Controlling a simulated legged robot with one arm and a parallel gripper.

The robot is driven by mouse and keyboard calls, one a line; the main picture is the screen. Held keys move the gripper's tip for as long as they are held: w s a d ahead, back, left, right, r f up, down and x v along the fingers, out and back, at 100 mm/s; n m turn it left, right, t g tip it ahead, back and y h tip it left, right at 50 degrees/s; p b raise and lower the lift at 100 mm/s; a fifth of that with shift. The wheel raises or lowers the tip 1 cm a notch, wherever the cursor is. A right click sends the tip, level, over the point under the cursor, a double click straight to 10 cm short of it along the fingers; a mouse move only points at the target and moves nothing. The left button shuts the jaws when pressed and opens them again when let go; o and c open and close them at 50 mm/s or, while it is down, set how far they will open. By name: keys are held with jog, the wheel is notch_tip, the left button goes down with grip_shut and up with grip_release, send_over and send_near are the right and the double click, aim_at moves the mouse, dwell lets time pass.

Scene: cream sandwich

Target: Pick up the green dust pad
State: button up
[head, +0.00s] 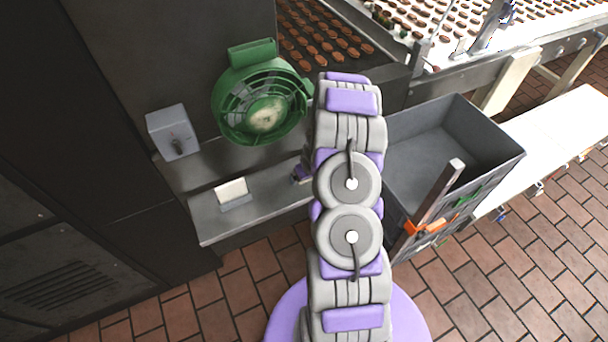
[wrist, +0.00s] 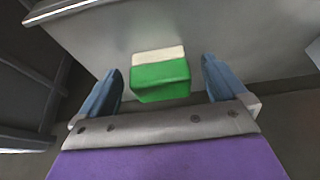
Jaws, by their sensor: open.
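The green dust pad (wrist: 160,80) is a small block with a green front and a cream strip along its far edge. In the wrist view it lies ahead between the two blue fingers of my gripper (wrist: 160,65). The fingers are open, with a gap on both sides of the pad and nothing held. In the head view a small cream block (head: 231,189) sits on the grey metal shelf (head: 262,200), left of my arm; no green shows on it there. My gripper is mostly hidden behind my arm in that view.
A green round fan (head: 262,105) hangs above the shelf, with a grey box (head: 172,132) to its left. A dark grey crate (head: 450,140) stands right of my arm. Behind is a conveyor (head: 440,30) with chocolate-brown biscuits. The brick floor (head: 245,275) below the shelf is clear.

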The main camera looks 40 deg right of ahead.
jog(key=shift+w+d, duration=0.15)
jog(key=shift+w, duration=0.55)
jog(key=shift+w+d+f, duration=0.1)
jog(key=shift+w+f, duration=0.15)
jog(key=shift+f, duration=0.35)
jog(key=c, duration=1.1)
